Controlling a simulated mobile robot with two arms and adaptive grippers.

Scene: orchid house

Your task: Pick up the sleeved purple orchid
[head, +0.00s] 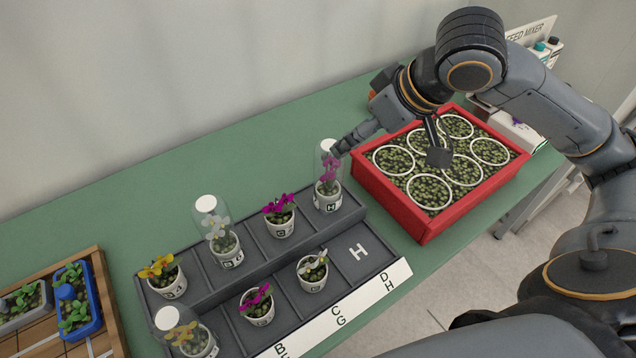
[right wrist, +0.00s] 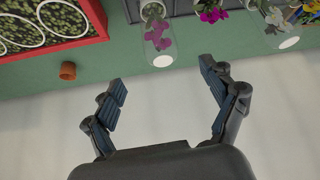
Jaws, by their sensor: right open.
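The sleeved purple orchid (head: 328,182) stands upright in a white pot inside a clear sleeve, at the far right end of the stepped grey rack (head: 205,292). Its pot bears the letter H. In the right wrist view the sleeved orchid (right wrist: 158,38) is ahead of the fingertips, roughly centred between them. In the head view one finger of the right gripper (head: 388,150) overlaps the sleeve's top. My left gripper is in neither view.
Other potted orchids, including a sleeved white one (head: 214,226), share the rack. A small terracotta pot (right wrist: 68,71) lies near the wall. Green table (head: 130,207) behind the rack is clear.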

